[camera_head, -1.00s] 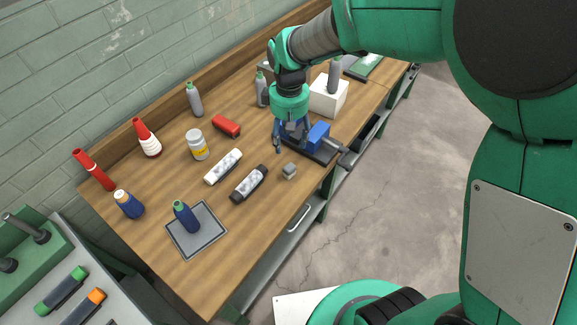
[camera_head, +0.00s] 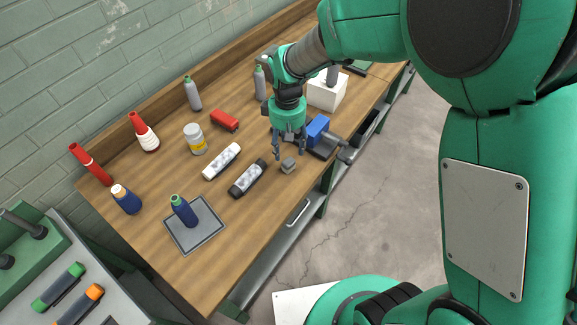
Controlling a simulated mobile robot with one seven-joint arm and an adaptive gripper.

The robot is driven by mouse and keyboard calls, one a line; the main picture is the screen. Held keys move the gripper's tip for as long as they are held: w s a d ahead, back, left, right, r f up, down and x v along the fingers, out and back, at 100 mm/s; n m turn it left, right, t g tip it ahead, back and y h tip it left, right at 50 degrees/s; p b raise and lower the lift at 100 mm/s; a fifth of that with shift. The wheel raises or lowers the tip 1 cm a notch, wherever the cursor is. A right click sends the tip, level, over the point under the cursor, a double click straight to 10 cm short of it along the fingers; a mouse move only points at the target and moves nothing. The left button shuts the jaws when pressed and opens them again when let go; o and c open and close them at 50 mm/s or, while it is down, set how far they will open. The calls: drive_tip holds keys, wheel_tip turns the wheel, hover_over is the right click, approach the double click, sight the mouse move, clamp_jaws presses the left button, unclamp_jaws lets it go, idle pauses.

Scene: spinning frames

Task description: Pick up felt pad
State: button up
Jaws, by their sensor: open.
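A small grey block (camera_head: 288,166), which looks like the felt pad, lies on the wooden workbench (camera_head: 235,250) near its front edge. My gripper (camera_head: 290,152) is open and empty, pointing down. Its fingertips appear just above and behind the grey block, and I see no contact. The exact height of the fingers over the bench is hard to tell.
A blue vise (camera_head: 317,130) stands right of my gripper. A black-and-white bottle (camera_head: 247,178) and a white one (camera_head: 222,161) lie to the left. A blue bottle (camera_head: 184,211) stands on a grey square mat (camera_head: 208,238). Bare wood lies in front of the block.

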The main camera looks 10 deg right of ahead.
sight(289, 161)
drive_tip(key=shift+f, duration=1.15)
drive_tip(key=shift+f, duration=0.1)
drive_tip(key=shift+s+d+f+b, duration=0.1)
drive_tip(key=shift+f+b, duration=0.4)
drive_tip(key=shift+f, duration=0.75)
drive_tip(key=shift+d+f+b, duration=0.1)
drive_tip(key=shift+f+b, duration=0.4)
drive_tip(key=shift+f, duration=0.75)
drive_tip(key=c, duration=1.2)
